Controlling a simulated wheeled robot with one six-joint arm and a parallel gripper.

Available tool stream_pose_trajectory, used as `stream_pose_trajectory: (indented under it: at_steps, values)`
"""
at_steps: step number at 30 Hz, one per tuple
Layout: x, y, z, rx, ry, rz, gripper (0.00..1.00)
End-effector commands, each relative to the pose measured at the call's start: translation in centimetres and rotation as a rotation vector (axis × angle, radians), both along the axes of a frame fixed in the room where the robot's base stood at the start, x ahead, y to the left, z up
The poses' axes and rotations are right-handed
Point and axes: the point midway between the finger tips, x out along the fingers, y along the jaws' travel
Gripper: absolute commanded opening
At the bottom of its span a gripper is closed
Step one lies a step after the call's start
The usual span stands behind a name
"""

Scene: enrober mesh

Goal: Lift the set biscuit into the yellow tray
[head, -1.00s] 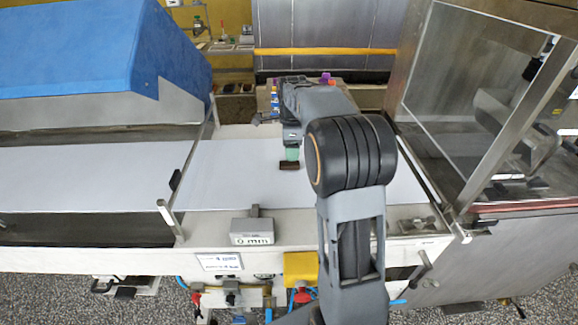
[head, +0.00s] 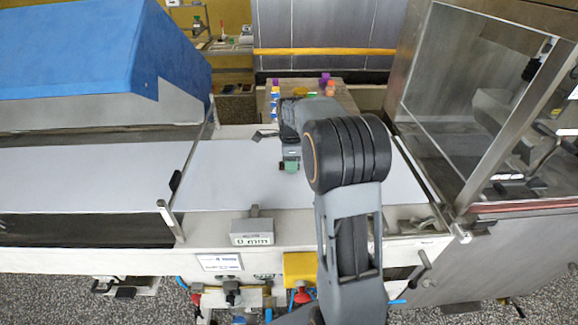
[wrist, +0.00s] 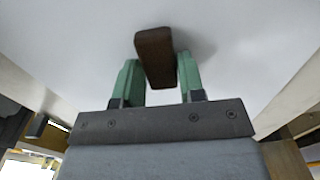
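The dark brown biscuit (wrist: 155,55) lies on the white belt in the wrist view, its near end between the two green fingers. My gripper (wrist: 159,78) is open around it. The right finger looks very close to the biscuit, and a gap shows on the left; whether the right finger touches it I cannot tell. In the head view my gripper (head: 289,167) is low at the belt, and its green fingers hide most of the biscuit.
The white belt (head: 230,185) is otherwise clear. A blue hood (head: 100,55) stands at left and a clear-panelled metal cabinet (head: 490,100) at right. A grey gauge block (head: 252,232) sits on the front edge. A table with small coloured items (head: 275,100) is behind the belt.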

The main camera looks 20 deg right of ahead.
Motion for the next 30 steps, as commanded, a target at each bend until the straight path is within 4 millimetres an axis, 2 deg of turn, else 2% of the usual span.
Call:
stream_pose_trajectory:
  at_steps: [1, 6, 17, 24, 30]
  values:
    - [0.0, 0.0, 0.0, 0.0, 0.0, 0.0, 0.32]
    - [0.0, 0.0, 0.0, 0.0, 0.0, 0.0, 0.16]
    - [0.0, 0.0, 0.6, -0.001, -0.002, 0.0, 0.15]
    - [-0.1, -0.2, 3.6, -0.001, -0.005, -0.001, 0.15]
    - [-2.8, -2.2, 7.4, -0.001, -0.006, -0.004, 0.15]
